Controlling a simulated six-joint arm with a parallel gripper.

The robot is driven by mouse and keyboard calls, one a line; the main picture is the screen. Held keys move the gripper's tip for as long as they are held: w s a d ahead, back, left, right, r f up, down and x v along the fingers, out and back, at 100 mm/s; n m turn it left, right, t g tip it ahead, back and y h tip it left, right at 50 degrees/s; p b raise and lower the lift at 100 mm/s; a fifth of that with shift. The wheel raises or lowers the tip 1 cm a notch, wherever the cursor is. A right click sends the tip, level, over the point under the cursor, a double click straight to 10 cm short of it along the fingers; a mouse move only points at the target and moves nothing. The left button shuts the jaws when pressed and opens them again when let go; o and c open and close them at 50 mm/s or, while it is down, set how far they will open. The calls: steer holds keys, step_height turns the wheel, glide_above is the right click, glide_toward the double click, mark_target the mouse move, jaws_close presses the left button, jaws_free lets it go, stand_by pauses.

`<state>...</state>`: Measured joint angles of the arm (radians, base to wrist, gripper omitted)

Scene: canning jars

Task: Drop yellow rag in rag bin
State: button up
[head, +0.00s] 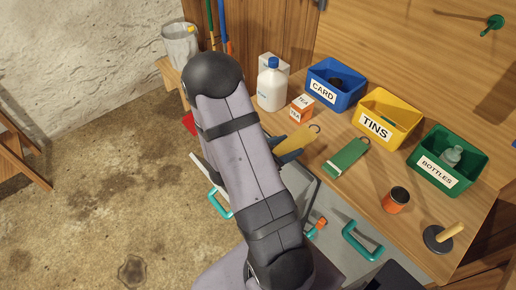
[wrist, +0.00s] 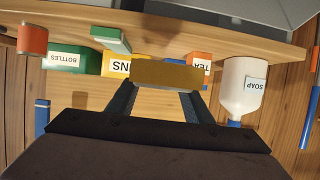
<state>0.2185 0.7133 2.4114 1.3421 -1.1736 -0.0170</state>
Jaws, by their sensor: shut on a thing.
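The yellow rag (head: 303,137), a flat strip with a dark hook or loop at its far end, is at my gripper (head: 287,153) in the head view, beside the green one on the bench. In the wrist view the yellow rag (wrist: 168,74) lies across the fingertips of my gripper (wrist: 163,90), which is shut on it. Whether the rag still touches the bench is unclear. A grey bin (head: 180,48) with a small yellow patch near its rim stands at the far left; no label on it is readable, so I cannot tell whether it is the rag bin.
On the bench are a white soap bottle (head: 272,85), an orange tea box (head: 301,107), a green strip (head: 347,157), an orange jar (head: 396,200) and a wooden-handled tool (head: 443,237). Blue CARD (head: 336,84), yellow TINS (head: 386,118) and green BOTTLES (head: 446,160) boxes line the back.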

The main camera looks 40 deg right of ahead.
mark_target(303, 130)
steer(key=s+d+r+n+t+p, duration=0.1)
steer(key=s+d+p, duration=0.3)
steer(key=d, duration=0.3)
steer(key=s+d+r+n+t+p, duration=0.1)
steer(key=s+d+r+p, duration=0.2)
steer(key=d, duration=0.4)
steer(key=w+a+n+t+y+p, duration=0.1)
steer(key=w+n+t, duration=0.1)
steer(key=w, duration=0.1)
steer(key=w+a+n+t+y+p, duration=0.1)
steer(key=w+a+n+t+y, duration=0.1)
steer(key=w+n+t, duration=0.1)
steer(key=w+a+n+t+y+p, duration=0.1)
steer(key=w+a+n+t, duration=0.1)
steer(key=n+t, duration=0.1)
steer(key=shift+w+a+f+y, duration=0.2)
steer(key=shift+w+f+y, duration=0.15)
steer(key=shift+w+y, duration=0.05)
steer(key=w+a+r+n+t+y, duration=0.1)
steer(key=w+a+n+y, duration=0.1)
steer(key=a+n+y, duration=0.2)
steer(key=w+a+n+t+y, duration=0.2)
steer(key=w+a+n+y, duration=0.1)
steer(key=a, duration=0.6)
steer(key=shift+w+a+r+n+y+p, duration=0.3)
steer(key=shift+a+r+n+y, duration=0.1)
steer(key=shift+y, duration=0.4)
steer(key=shift+s+f, duration=0.1)
steer(key=shift+f, duration=0.05)
